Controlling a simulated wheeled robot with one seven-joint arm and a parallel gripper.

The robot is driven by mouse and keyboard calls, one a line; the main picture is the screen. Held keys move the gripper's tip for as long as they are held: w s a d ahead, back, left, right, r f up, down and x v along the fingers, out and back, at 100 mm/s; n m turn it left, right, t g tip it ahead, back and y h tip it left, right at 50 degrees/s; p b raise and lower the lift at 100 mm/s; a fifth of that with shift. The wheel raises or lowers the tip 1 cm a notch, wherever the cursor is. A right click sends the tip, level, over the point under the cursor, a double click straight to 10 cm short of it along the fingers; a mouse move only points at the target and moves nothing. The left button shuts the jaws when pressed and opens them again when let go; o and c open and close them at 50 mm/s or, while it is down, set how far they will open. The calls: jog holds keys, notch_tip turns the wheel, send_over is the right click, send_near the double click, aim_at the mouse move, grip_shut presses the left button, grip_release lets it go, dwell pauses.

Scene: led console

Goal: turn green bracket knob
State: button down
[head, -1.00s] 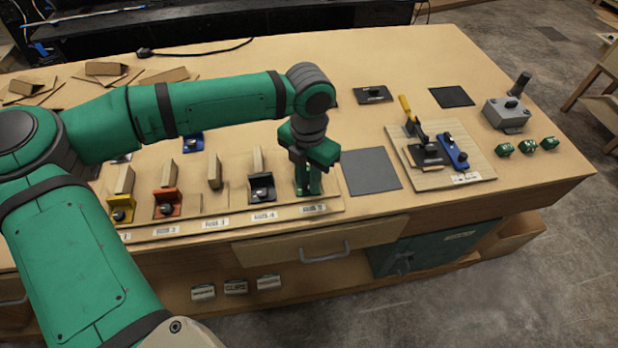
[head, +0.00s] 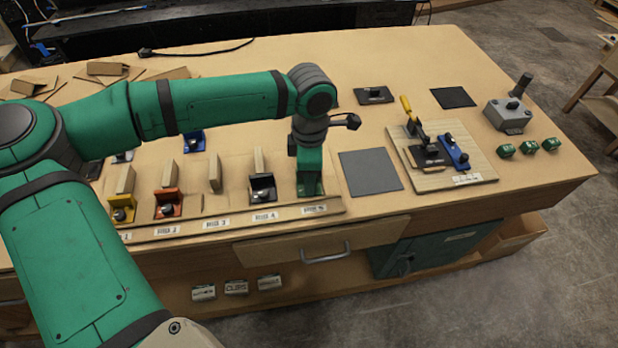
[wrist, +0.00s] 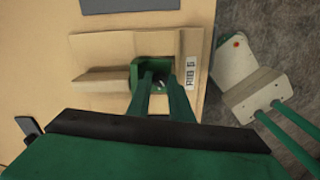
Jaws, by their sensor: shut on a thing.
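The green bracket (head: 314,189) stands at the right end of the rib row, at the place labelled RIB 5. In the wrist view the green bracket (wrist: 136,76) sits in the cut-out of a wooden piece. My gripper (head: 308,176) points down onto the bracket from above, and in the wrist view my gripper (wrist: 159,82) has both fingers reaching into the bracket. It is shut on the bracket's knob, which is mostly hidden between the fingertips.
A black bracket (head: 262,187) stands close left of my gripper, with an orange bracket (head: 168,204) and a yellow bracket (head: 121,208) farther left. A grey mat (head: 370,172) lies to the right. A board (head: 430,180) with a yellow-handled clamp (head: 407,107) is beyond it.

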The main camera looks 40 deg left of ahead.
jog(key=m, duration=0.2)
jog(key=shift+w+d+m, duration=0.1)
jog(key=shift+w+m, duration=0.05)
jog(key=shift+m, duration=0.15)
jog(key=shift+d+m, duration=0.25)
jog(key=shift+m, duration=0.45)
jog(key=shift+a+m, duration=0.3)
jog(key=shift+m, duration=0.7)
jog(key=shift+s+a+m, duration=0.15)
jog(key=shift+s+m, duration=0.1)
jog(key=shift+m, duration=0.05)
jog(key=c, duration=1.8)
grip_release()
jog(key=shift+c, duration=0.2)
jog(key=shift+r, duration=0.15)
notch_tip(320, 180, up, 11)
jog(key=shift+f, duration=0.2)
